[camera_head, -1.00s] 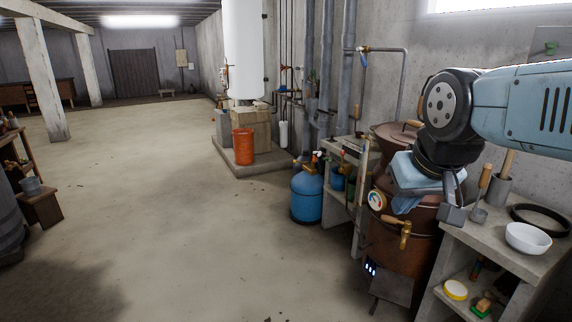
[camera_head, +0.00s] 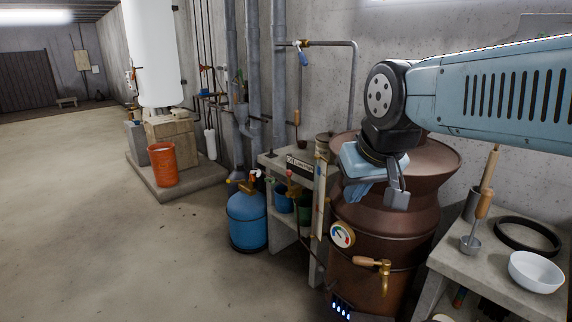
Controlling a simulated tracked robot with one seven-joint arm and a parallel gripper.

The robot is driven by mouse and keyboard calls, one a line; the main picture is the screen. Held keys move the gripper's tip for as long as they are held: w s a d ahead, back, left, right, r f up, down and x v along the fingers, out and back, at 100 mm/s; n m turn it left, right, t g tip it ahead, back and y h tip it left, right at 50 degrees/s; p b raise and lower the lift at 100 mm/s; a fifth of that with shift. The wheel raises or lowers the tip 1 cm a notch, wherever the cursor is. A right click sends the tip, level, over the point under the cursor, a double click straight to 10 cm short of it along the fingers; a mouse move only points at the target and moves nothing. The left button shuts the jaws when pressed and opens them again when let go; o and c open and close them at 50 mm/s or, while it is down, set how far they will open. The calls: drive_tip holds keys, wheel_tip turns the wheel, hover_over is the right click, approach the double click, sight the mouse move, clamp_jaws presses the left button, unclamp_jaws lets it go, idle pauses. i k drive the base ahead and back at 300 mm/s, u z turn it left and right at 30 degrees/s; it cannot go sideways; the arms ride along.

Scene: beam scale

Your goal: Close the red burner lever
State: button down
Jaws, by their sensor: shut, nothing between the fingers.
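My gripper (camera_head: 397,198) is shut and empty. It hangs in front of the upper part of a brown copper boiler (camera_head: 369,222). A small red upright piece (camera_head: 290,180) shows at the front of the concrete bench left of the boiler. It may be the red burner lever, but it is too small to tell its shape or position. My gripper is to the right of it and apart from it. A blue gas bottle (camera_head: 247,222) with a small orange fitting on top stands on the floor left of the bench.
The boiler carries a round gauge (camera_head: 342,235) and a brass tap (camera_head: 385,279). A concrete shelf (camera_head: 487,262) at right holds a white bowl (camera_head: 536,272) and a black ring (camera_head: 527,237). An orange bucket (camera_head: 163,165) stands far left. The floor at left is clear.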

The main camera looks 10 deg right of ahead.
sight(288, 173)
drive_tip(key=z, duration=0.1)
drive_tip(key=i, duration=1.05)
drive_tip(key=z, duration=0.1)
